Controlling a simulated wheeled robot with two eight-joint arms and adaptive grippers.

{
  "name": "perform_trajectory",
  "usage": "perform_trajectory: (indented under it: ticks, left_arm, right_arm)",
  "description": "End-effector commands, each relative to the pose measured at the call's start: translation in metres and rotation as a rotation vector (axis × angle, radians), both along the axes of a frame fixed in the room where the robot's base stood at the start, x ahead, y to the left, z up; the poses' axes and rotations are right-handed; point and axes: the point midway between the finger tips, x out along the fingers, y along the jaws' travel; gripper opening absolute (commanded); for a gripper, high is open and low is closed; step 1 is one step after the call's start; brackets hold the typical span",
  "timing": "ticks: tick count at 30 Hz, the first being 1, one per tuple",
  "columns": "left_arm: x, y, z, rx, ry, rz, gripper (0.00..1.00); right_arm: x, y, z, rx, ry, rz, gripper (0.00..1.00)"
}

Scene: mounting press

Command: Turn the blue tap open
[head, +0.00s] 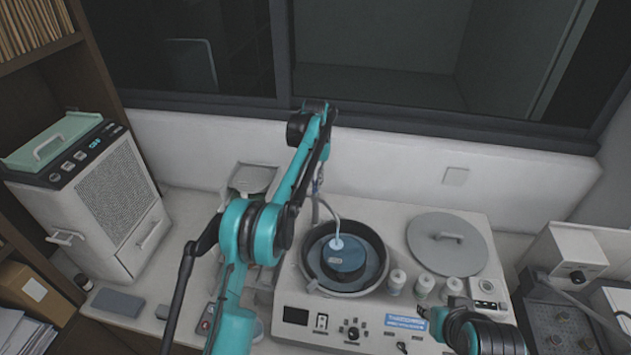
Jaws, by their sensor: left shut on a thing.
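My left arm reaches up from the bottom and bends down at the back of the press. Its dark left gripper (317,178) is slim and partly hidden by the arm's own links. It is shut at the top of a pale curved hose. The blue tap is mostly hidden there; only a small bluish bit shows by the fingers, so its turn position cannot be read.
A grey round lid (445,250) lies right of the bowl. Several small white jars (397,280) stand between them. A white cabinet unit (95,190) stands at the left, other instruments at the right. A wall and dark window close off the back.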

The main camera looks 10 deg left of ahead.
Motion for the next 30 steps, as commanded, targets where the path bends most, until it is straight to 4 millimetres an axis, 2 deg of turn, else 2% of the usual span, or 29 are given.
perform_trajectory:
  ticks: [18,19,21,30]
  left_arm:
    - [0.0010,0.0007,0.0017,0.001,-0.005,0.038,0.00]
    - [0.0010,0.0007,0.0017,0.001,-0.004,0.038,0.17]
    - [0.0008,0.0006,0.0015,0.001,-0.004,0.038,0.30]
    - [0.0004,0.0002,0.0019,0.000,-0.002,0.037,0.30]
  right_arm:
    - [0.0000,0.0000,0.0001,0.000,0.000,0.000,0.36]
    - [0.0000,0.0000,0.0001,0.000,0.000,0.000,0.36]
    - [0.0000,0.0000,0.0001,0.000,0.000,0.000,0.36]
    - [0.0000,0.0000,-0.0001,0.000,0.000,0.000,0.36]
